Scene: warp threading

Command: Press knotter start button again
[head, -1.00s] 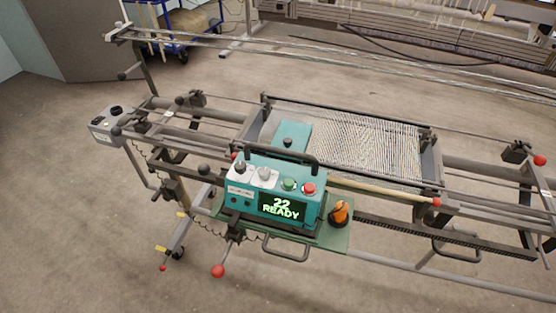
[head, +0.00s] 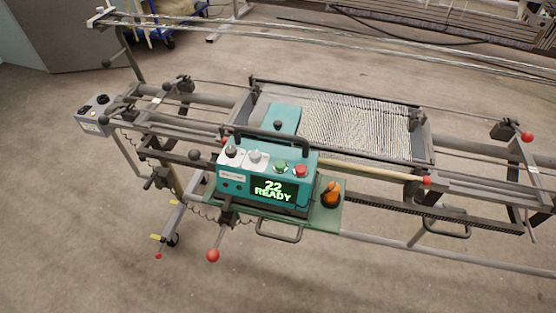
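The teal knotter (head: 232,186) stands on a green plate on the frame, in the middle of the head view. Its top carries a green button (head: 280,167), a red button (head: 300,171) beside it on the right, and two pale knobs (head: 244,155) to the left. Its dark display (head: 272,191) reads "22 READY" in green. A black handle (head: 272,137) arches behind the buttons. Neither of my grippers shows in the head view, and nothing covers the buttons.
The metal frame with rails spans the view. A sheet of pale warp threads (head: 350,128) lies behind the knotter. An orange and black object (head: 331,194) stands right of the display. A red ball-ended lever (head: 213,255) sticks out in front. A grey box (head: 93,117) sits at left.

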